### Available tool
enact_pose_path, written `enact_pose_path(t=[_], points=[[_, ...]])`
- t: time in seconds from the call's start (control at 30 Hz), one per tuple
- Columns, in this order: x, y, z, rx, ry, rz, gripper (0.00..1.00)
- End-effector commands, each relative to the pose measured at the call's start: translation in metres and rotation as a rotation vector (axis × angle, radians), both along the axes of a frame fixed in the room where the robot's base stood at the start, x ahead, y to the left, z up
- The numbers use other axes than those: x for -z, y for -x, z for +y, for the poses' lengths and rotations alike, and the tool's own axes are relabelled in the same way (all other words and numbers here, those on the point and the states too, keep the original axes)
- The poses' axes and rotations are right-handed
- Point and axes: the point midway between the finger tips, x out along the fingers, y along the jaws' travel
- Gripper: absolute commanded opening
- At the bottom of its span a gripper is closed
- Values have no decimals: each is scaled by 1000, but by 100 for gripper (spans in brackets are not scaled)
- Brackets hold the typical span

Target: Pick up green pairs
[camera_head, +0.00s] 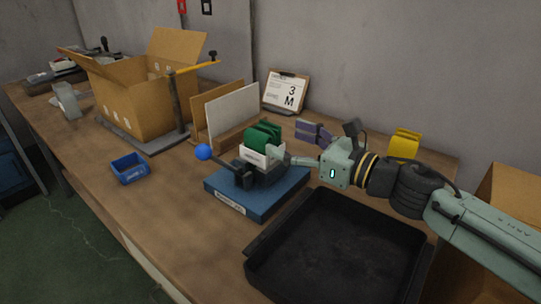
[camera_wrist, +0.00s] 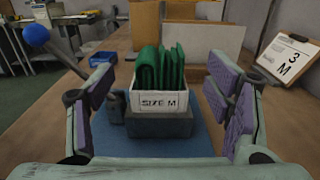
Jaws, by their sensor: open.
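Green sock pairs (camera_head: 262,133) stand upright in a small white holder marked "SIZE M" (camera_wrist: 160,102). The holder sits on a dark block on a blue base (camera_head: 236,200). In the wrist view the green pairs (camera_wrist: 148,68) lie between and beyond the two purple-padded fingers. My gripper (camera_wrist: 172,100) is open and empty, with one finger to each side of the holder. In the head view it comes in from the right, close beside the holder, and part of the fingers is hard to make out.
A black tray (camera_head: 262,262) lies in front. A blue bin (camera_head: 130,168), a blue ball-ended lever (camera_head: 203,152) and an open cardboard box (camera_head: 140,95) are to the left. Upright boards (camera_head: 232,112) and a clipboard (camera_head: 286,92) stand behind. A yellow item (camera_head: 404,144) is at right.

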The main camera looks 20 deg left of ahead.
Motion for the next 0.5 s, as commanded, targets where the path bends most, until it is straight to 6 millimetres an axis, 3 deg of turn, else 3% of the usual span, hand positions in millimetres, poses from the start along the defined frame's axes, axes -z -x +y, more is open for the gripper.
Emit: enact_pose_path(t=[0.5], points=[[2, -19, 54, -2, -1, 1, 72]])
